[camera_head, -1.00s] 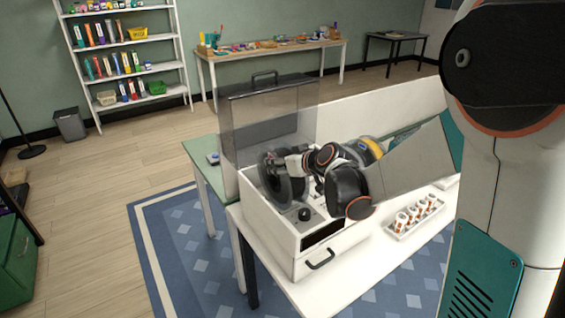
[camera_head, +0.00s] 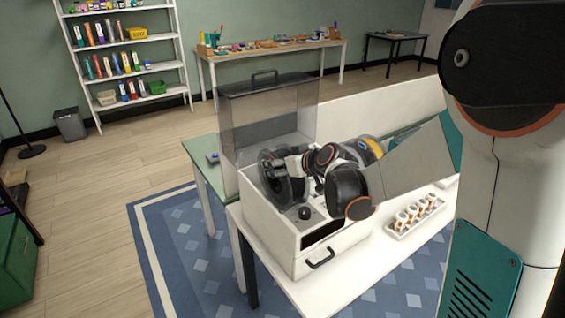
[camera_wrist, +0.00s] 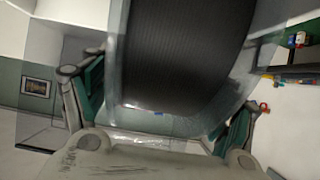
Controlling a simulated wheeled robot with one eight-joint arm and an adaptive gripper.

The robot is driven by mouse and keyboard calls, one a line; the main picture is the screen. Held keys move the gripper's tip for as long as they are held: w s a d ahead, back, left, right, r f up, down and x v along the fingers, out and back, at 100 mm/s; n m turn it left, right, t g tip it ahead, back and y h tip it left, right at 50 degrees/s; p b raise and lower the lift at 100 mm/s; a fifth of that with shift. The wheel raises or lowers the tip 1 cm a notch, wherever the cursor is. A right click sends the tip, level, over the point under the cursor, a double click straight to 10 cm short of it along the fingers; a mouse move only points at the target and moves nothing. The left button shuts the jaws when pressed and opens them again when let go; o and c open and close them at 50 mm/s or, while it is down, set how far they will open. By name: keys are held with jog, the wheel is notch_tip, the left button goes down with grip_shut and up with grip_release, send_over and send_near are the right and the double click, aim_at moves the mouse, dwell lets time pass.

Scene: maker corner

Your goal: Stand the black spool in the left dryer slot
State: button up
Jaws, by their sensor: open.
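The black spool (camera_head: 278,178) stands upright at the left of the white dryer box (camera_head: 283,232), with its lower part inside it. My gripper (camera_head: 295,165) is at the spool's right side in the head view. In the wrist view the spool's dark wound filament (camera_wrist: 185,50) fills the upper middle. My gripper's two fingers (camera_wrist: 160,105) are spread apart on either side of the spool, with the spool between them. The slot under the spool is hidden, so I cannot tell how fully it is seated. The dryer's clear lid (camera_head: 262,115) is raised behind.
A yellow and grey spool (camera_head: 370,147) shows behind my arm. A tray of small orange and white items (camera_head: 416,216) lies on the white table (camera_head: 350,275), right of the dryer. A shelf (camera_head: 128,62) and a workbench (camera_head: 270,50) stand far back.

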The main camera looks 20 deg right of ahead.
jog(key=shift+s+r, duration=0.1)
jog(key=v, duration=1.2)
